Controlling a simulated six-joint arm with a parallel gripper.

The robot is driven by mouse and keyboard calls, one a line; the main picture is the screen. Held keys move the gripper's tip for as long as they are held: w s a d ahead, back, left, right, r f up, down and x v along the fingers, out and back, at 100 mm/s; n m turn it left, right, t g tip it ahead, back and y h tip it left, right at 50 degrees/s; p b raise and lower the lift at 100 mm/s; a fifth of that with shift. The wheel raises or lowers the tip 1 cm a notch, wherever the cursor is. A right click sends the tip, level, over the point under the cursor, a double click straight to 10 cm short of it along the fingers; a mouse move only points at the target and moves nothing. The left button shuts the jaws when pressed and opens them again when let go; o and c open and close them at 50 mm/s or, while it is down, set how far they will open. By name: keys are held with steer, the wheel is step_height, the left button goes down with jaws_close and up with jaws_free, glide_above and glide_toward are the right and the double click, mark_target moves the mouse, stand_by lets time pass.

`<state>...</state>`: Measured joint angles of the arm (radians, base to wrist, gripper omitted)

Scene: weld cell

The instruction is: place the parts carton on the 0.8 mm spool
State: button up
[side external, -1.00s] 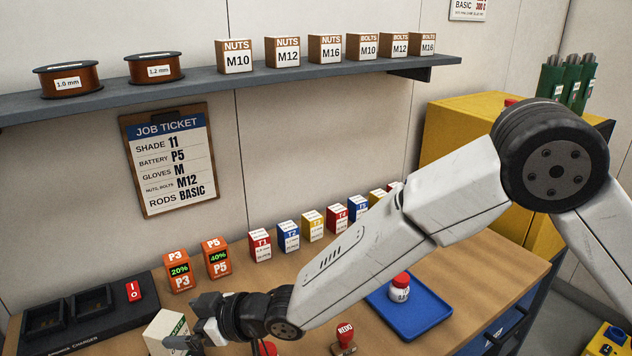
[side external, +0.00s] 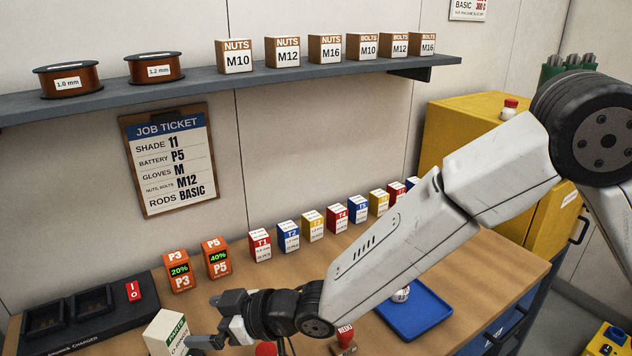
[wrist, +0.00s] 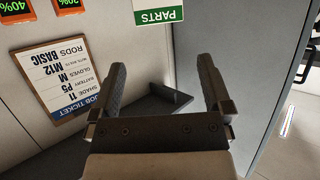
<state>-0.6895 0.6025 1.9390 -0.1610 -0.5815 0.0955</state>
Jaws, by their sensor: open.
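The parts carton (side external: 166,334) is a white box with a green PARTS label, at the bottom left of the side view beside the black charger. Its lower part is cut off by the picture edge, so what it rests on is hidden. In the wrist view the carton (wrist: 158,12) shows at the top edge, beyond the fingertips. My gripper (side external: 212,320) is just right of the carton, open and empty, with its fingers spread; both fingers show in the wrist view (wrist: 160,85). I see no spool marked 0.8 mm.
The shelf (side external: 205,82) holds a 1.0 mm spool (side external: 68,80), a 1.2 mm spool (side external: 155,68) and nuts and bolts boxes. Batteries P3 (side external: 178,271) and P5 (side external: 216,258) stand behind my gripper. A blue tray (side external: 425,318) and a REDO stamp (side external: 345,338) are to the right.

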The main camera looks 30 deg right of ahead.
steer(key=w+d+m+h, duration=0.1)
steer(key=d+m+h, duration=0.25)
steer(key=d, duration=0.95)
steer(key=s+d+f+m+g+h, duration=0.2)
steer(key=s+d, duration=0.6)
steer(key=d, duration=0.4)
steer(key=s+d+f+m+g+h, duration=0.1)
steer(key=s+d+m+g+h, duration=0.2)
steer(key=s+d, duration=0.6)
steer(key=d+g+h, duration=0.1)
steer(key=d, duration=0.3)
steer(key=shift+d+f+g, duration=0.15)
steer(key=shift+f+g, duration=0.2)
steer(key=shift+g, duration=0.05)
